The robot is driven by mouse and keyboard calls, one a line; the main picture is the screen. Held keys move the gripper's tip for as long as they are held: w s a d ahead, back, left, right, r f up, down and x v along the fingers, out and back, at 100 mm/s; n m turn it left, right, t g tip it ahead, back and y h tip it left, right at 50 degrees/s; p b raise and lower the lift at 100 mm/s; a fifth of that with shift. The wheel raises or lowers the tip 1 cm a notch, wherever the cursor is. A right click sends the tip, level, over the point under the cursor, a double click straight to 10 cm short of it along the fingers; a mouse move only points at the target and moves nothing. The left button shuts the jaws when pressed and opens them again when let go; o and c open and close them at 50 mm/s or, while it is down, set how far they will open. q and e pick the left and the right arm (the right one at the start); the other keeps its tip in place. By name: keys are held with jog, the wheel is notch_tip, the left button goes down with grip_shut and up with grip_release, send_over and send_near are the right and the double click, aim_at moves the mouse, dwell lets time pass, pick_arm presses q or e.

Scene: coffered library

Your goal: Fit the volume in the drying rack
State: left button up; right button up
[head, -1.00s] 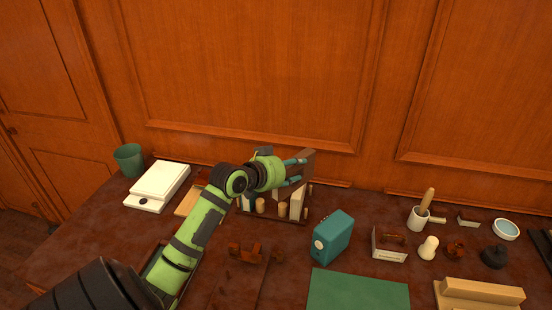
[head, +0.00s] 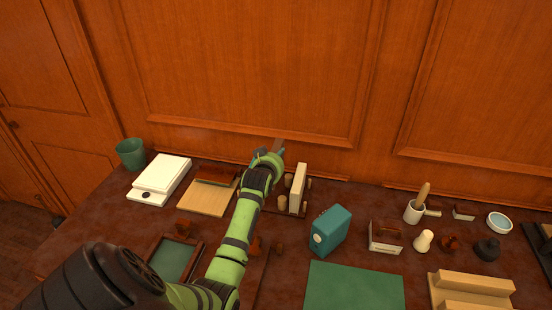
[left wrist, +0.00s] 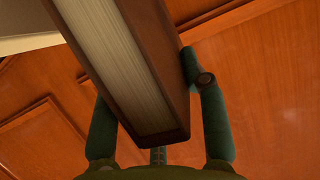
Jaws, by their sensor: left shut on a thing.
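The volume, a brown-covered book, is held in my left gripper (head: 280,152); in the head view only a small part of the book (head: 277,145) shows past the fingers. In the left wrist view the brown book (left wrist: 165,75) with cream page edges lies between the two fingers of the gripper (left wrist: 146,80), shut on it. The drying rack (head: 282,204), a dark base with wooden pegs, stands to the right of and below the gripper in the picture. A cream book (head: 298,190) stands upright among its pegs. My forearm hides the rack's left part. My right gripper is out of view.
A teal box (head: 330,231) stands right of the rack's front. A wooden board (head: 205,200) with a brown block and a white scale (head: 160,179) lie to the left. The panelled wall (head: 245,75) rises close behind. A green mat (head: 355,290) lies in front.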

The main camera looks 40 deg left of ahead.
pick_arm(q)
jog(key=shift+r, duration=0.15)
jog(key=shift+s+d+f+b, duration=0.1)
jog(key=shift+f+b, duration=0.6)
jog(key=shift+f, duration=0.7)
jog(key=shift+f+b, duration=0.5)
jog(key=shift+f, duration=0.3)
jog(key=shift+p, duration=0.3)
jog(key=shift+f+b, duration=1.3)
jog(key=shift+f, duration=1.1)
dwell(0.4)
jog(key=o, duration=1.4)
